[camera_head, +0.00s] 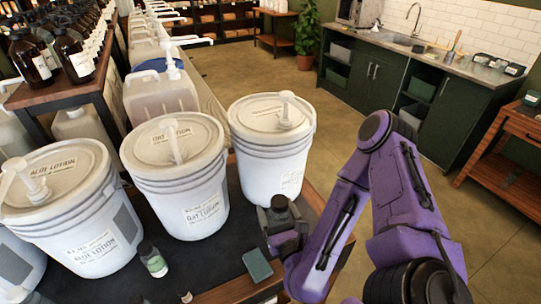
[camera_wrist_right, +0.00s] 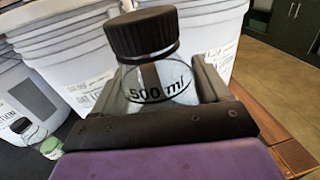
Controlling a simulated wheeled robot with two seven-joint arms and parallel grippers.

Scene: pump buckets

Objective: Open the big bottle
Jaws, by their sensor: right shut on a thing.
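The big bottle is clear, marked 500 ml, with a black ribbed cap; it stands out in the right wrist view (camera_wrist_right: 160,84). Its black cap (camera_wrist_right: 142,32) sits on its neck. My right gripper (camera_wrist_right: 165,95) is shut around the bottle's body, with one finger on each side. In the head view the cap (camera_head: 279,203) shows above my right gripper (camera_head: 284,228), and most of the bottle is hidden. A smaller clear bottle with a dark cap and green label (camera_head: 154,262) stands to the left on the dark mat. My left gripper is not in view.
White lotion buckets with pumps stand behind: one on the left (camera_head: 90,225), one in the middle (camera_head: 190,190), one on the right (camera_head: 272,165). A teal block (camera_head: 257,265) lies on the dark mat (camera_head: 215,255) left of my right gripper. The table's wooden edge (camera_head: 312,197) is close.

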